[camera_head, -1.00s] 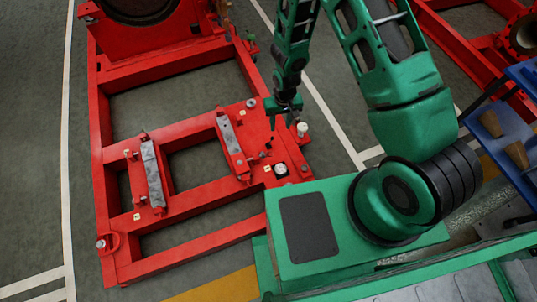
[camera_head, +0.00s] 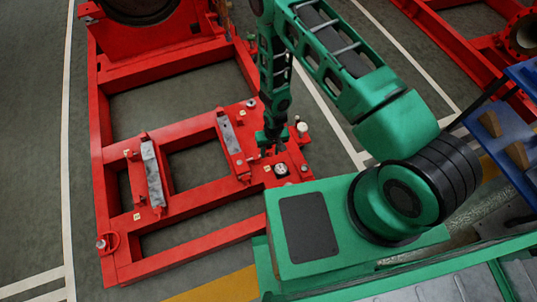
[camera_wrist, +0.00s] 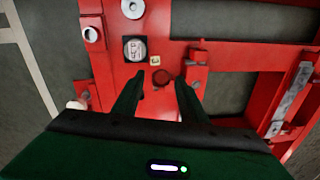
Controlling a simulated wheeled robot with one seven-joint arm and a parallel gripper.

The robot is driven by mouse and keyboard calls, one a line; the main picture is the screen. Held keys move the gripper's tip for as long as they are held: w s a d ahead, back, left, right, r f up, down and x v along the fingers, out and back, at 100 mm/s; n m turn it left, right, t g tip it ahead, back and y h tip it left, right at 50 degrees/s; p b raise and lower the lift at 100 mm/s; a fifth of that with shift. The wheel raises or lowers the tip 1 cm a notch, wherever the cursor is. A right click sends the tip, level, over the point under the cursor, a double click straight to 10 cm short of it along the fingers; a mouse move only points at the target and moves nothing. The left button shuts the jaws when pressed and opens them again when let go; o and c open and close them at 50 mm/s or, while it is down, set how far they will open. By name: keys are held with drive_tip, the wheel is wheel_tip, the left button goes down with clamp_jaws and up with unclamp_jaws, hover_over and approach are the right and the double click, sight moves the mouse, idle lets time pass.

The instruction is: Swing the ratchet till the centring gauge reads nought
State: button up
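My gripper (camera_head: 271,146) is over the right side of the red base frame, pointing down. In the wrist view its two dark fingers (camera_wrist: 160,77) stand apart with nothing held between them. A dark-rimmed round red fitting (camera_wrist: 163,78) shows between and beyond the fingertips. A dial with a pale face in a dark square housing, likely the centring gauge (camera_wrist: 134,48), lies just beyond the left finger; it also shows in the head view (camera_head: 282,170). Its reading is too small to tell. I cannot make out the ratchet handle; the gripper may hide it.
The red frame (camera_head: 180,74) carries two grey pads (camera_head: 152,173) (camera_head: 229,134) on its cross-members. A white-topped post (camera_head: 302,128) stands right of my gripper. Bolt heads (camera_wrist: 133,8) stick up near the gauge. A blue tray with wooden wedges (camera_head: 515,130) is at right.

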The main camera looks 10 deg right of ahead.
sight(266, 154)
drive_tip(key=shift+a+f, duration=0.1)
drive_tip(key=shift+f, duration=1.3)
